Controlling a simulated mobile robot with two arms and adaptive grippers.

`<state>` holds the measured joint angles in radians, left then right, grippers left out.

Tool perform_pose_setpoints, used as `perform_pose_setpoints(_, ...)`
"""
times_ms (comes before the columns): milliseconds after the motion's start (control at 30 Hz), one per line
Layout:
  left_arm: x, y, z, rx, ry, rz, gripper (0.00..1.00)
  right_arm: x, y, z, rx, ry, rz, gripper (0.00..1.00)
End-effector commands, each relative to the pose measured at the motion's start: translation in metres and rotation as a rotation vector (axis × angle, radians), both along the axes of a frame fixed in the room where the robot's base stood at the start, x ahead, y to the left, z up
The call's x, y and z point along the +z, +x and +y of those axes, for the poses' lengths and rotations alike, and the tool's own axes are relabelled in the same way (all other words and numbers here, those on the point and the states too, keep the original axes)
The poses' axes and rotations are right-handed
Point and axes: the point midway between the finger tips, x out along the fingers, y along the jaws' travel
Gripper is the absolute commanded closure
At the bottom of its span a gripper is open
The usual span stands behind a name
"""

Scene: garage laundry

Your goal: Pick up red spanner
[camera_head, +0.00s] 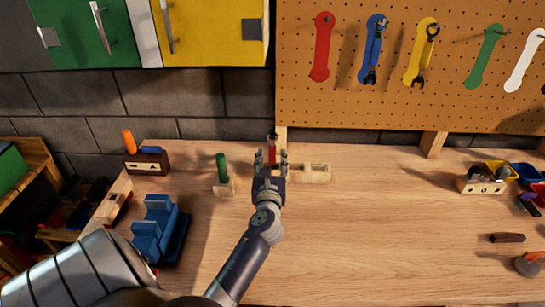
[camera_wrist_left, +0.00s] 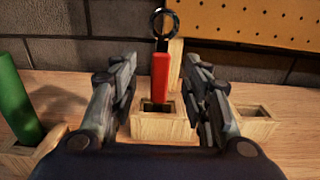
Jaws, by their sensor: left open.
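The red spanner (camera_head: 272,148) stands upright in a wooden holder (camera_head: 316,173) at the back of the workbench. In the left wrist view its red handle (camera_wrist_left: 160,78) rises from a square slot of the holder (camera_wrist_left: 160,126), with a dark ring end on top. My left gripper (camera_head: 271,157) is open. In the wrist view its fingers (camera_wrist_left: 160,65) stand on either side of the red handle, with a visible gap on both sides. The slot to the right looks empty. My right gripper is not in view.
A green-handled tool (camera_head: 222,167) stands in a block just left of the gripper. A blue vise-like object (camera_head: 158,232) is at the left. The pegboard (camera_head: 300,105) holds blue (camera_head: 373,50) and yellow (camera_head: 421,52) spanners and a bare red outline (camera_head: 321,47). The bench's middle is clear.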

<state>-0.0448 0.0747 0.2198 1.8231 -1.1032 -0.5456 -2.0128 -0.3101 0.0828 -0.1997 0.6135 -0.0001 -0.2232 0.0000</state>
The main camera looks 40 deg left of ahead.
Motion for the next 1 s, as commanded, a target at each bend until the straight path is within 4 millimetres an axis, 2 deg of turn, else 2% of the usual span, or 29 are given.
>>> perform_pose_setpoints(267, -0.002, 0.022, 0.019, 0.001, -0.002, -0.001, 0.57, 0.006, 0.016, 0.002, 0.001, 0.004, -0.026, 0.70)
perform_pose_setpoints(433, -0.003, 0.038, 0.032, 0.000, 0.000, 0.000, 0.57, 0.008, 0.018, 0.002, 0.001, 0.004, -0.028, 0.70)
perform_pose_setpoints(733, -0.004, 0.042, 0.035, 0.000, -0.001, 0.000, 0.57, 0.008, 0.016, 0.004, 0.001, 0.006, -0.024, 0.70)
perform_pose_setpoints(767, -0.004, 0.042, 0.035, 0.000, -0.001, 0.000, 0.59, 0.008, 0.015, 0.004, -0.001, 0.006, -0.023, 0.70)
perform_pose_setpoints(933, -0.004, 0.041, 0.035, 0.000, -0.001, 0.000, 0.97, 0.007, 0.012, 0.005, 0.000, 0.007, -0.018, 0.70)
perform_pose_setpoints(1000, -0.004, 0.041, 0.035, 0.000, -0.001, 0.000, 1.00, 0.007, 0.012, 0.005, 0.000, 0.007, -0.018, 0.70)
